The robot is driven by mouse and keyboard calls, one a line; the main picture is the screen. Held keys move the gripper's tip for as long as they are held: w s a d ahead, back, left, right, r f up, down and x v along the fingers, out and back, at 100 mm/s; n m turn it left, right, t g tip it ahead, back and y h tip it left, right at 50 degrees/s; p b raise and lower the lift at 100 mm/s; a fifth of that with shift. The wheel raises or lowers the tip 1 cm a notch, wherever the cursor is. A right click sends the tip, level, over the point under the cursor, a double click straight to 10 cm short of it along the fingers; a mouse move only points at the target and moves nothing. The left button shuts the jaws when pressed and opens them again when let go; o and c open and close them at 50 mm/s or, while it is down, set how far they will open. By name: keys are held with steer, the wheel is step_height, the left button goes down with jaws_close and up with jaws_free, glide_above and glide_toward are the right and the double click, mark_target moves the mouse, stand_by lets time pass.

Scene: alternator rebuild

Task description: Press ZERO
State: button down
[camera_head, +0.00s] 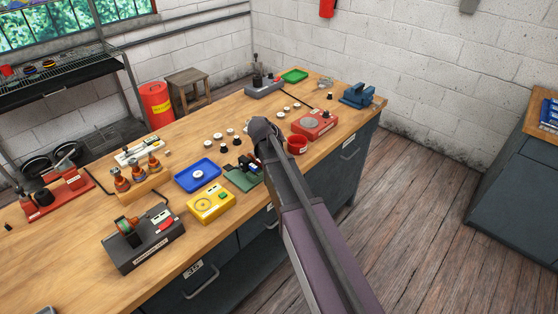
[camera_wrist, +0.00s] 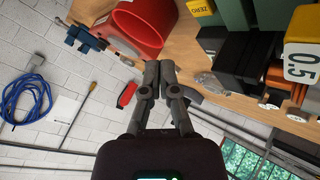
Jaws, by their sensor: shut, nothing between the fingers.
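A yellow piece lettered ZERO (camera_wrist: 200,7) shows at the top edge of the wrist view, partly cut off, beside a green part (camera_wrist: 236,14). I cannot make out the ZERO lettering in the head view. My gripper (camera_wrist: 160,70) is shut and empty, with its fingertips together below and left of the ZERO piece in that view and apart from it. In the head view my gripper (camera_head: 262,130) is over the bench, near the green device (camera_head: 244,175) and the red cup (camera_head: 297,145); its fingertips are not clear there.
A yellow box (camera_head: 210,204), a blue tray (camera_head: 197,174) and a red unit with a round plate (camera_head: 314,123) stand on the wooden bench (camera_head: 60,255). A blue vise (camera_head: 358,95) is at the far right end. A yellow block marked 0.5 (camera_wrist: 301,62) shows in the wrist view.

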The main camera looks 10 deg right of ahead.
steer(key=shift+f+b, duration=1.9)
steer(key=shift+f, duration=0.35)
steer(key=shift+f+b, duration=0.9)
steer(key=shift+b, duration=0.05)
stand_by(1.1)
steer(key=shift+r, duration=0.15)
steer(key=shift+w+r+p, duration=0.1)
steer(key=shift+r+p, duration=0.65)
steer(key=shift+p, duration=0.15)
steer(key=shift+r+p, duration=2.5)
steer(key=shift+p, duration=0.05)
